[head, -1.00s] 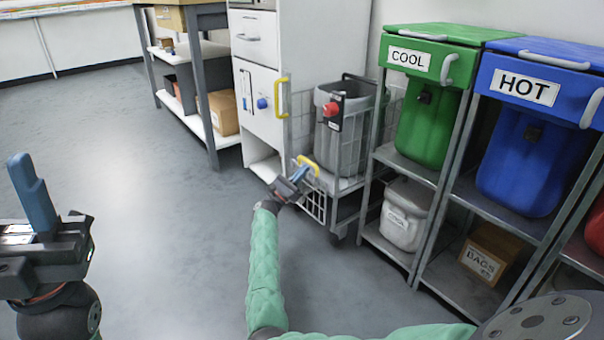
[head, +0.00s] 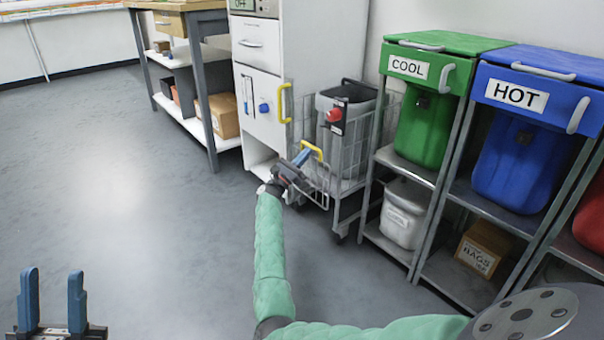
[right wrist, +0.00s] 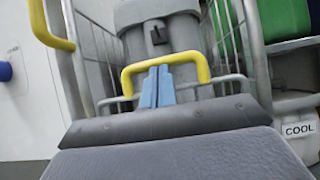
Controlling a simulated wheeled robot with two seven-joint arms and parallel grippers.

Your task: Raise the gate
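The gate (head: 322,195) is a grey wire panel at the front of the wire trolley, tilted outward. Its yellow handle (head: 313,148) is at its upper edge. My right gripper (head: 301,158) is at this handle. In the right wrist view, the blue fingers of my right gripper (right wrist: 158,84) are close together at the middle of the yellow handle (right wrist: 193,60) and appear shut on it. My left gripper (head: 53,302) is open and empty at the lower left, over bare floor.
A grey bin (head: 345,150) with a red knob stands inside the trolley (head: 348,207). A white cabinet (head: 258,104) with another yellow handle (head: 285,102) adjoins it at left. A rack with green COOL (head: 424,125) and blue HOT (head: 512,165) bins stands at right. Floor at left is clear.

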